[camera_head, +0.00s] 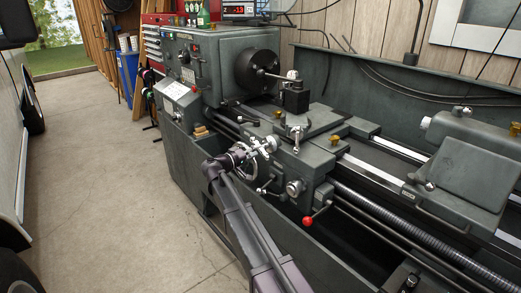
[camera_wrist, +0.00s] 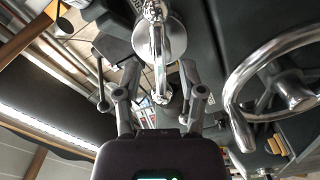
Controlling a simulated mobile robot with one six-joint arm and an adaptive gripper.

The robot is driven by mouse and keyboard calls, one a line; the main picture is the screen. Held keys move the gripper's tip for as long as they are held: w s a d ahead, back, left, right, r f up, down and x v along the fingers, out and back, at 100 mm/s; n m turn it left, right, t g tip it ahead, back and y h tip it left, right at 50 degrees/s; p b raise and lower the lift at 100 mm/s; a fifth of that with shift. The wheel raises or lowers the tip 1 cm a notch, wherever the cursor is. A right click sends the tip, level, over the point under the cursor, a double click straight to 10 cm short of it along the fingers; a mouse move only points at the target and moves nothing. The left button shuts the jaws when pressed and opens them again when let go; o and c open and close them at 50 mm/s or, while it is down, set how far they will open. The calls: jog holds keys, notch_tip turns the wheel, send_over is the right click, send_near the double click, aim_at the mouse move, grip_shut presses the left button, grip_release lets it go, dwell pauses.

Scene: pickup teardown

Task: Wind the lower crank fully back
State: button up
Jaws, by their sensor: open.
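A chrome crank (camera_wrist: 160,70) with a round hub shows at the top middle of the wrist view, its bar reaching down between my fingers. My gripper (camera_wrist: 161,82) is open, with one finger on each side of this bar and a visible gap on both sides. In the head view my gripper (camera_head: 262,146) is at the front of the lathe's carriage, beside the bright crank parts (camera_head: 275,144), which it partly hides. Another small chrome crank (camera_head: 297,132) stands higher on the slide. I cannot tell the crank's exact turn angle.
A large chrome handwheel (camera_wrist: 232,95) is close on the right in the wrist view. A red-knobbed lever (camera_head: 307,221) sticks out below the carriage (camera_head: 300,170). The lathe headstock (camera_head: 225,75) stands behind. The concrete floor (camera_head: 105,170) at left is clear.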

aim_at(264, 146)
jog(key=shift+x, duration=1.45)
grip_shut()
